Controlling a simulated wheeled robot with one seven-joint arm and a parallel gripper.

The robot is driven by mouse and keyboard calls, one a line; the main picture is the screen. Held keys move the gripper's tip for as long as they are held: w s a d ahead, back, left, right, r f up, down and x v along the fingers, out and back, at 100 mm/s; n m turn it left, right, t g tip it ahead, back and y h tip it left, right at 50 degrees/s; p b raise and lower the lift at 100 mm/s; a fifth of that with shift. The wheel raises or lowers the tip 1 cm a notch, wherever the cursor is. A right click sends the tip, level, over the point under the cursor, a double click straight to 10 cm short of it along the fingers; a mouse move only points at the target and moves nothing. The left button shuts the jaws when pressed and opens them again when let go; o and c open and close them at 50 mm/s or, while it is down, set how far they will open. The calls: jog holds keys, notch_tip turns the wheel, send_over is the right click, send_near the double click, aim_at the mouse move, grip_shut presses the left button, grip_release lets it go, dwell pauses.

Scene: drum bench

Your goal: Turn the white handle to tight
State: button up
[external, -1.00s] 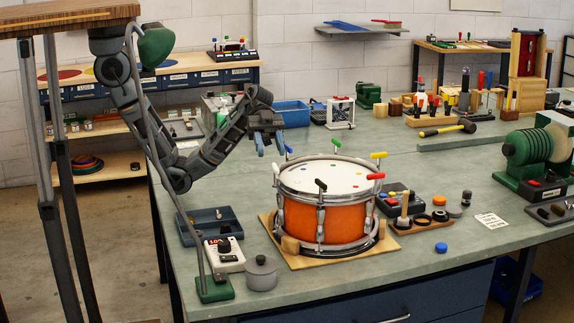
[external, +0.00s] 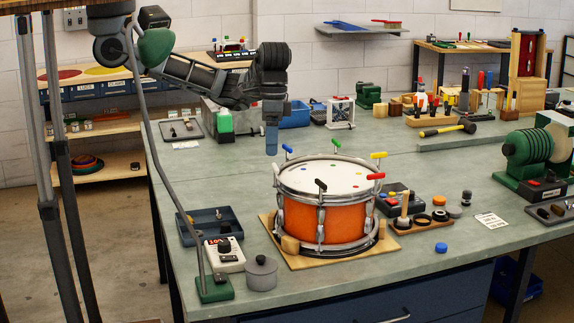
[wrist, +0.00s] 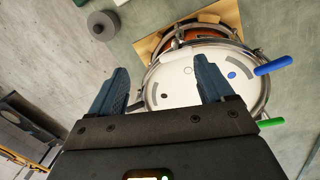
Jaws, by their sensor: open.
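The drum (external: 325,220) has an orange shell, a chrome rim and a white head, and it also shows beyond my fingers in the wrist view (wrist: 207,85). A blue handle (wrist: 276,65) and a green handle (wrist: 271,122) stick out from the rim. My gripper (external: 271,152) points down above the bench, behind and left of the drum. In the wrist view my gripper (wrist: 162,70) is open, its two fingers apart with nothing between them.
Yellow (external: 379,155), red (external: 376,176) and black (external: 320,186) handles also stand on the rim. A grey pot (external: 262,273), a white control box (external: 224,254) and a dark tray (external: 210,227) lie left of the drum.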

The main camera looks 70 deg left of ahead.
aim_at(275, 166)
jog(key=shift+w+a+r+n+t+y, duration=0.1)
jog(key=shift+w+a+n+t+y, duration=0.3)
jog(key=shift+n, duration=0.5)
jog(key=shift+w+a+f, duration=0.1)
jog(key=shift+w+f, duration=0.1)
notch_tip(275, 166, down, 8)
jog(key=shift+r, duration=0.25)
jog(key=c, duration=1)
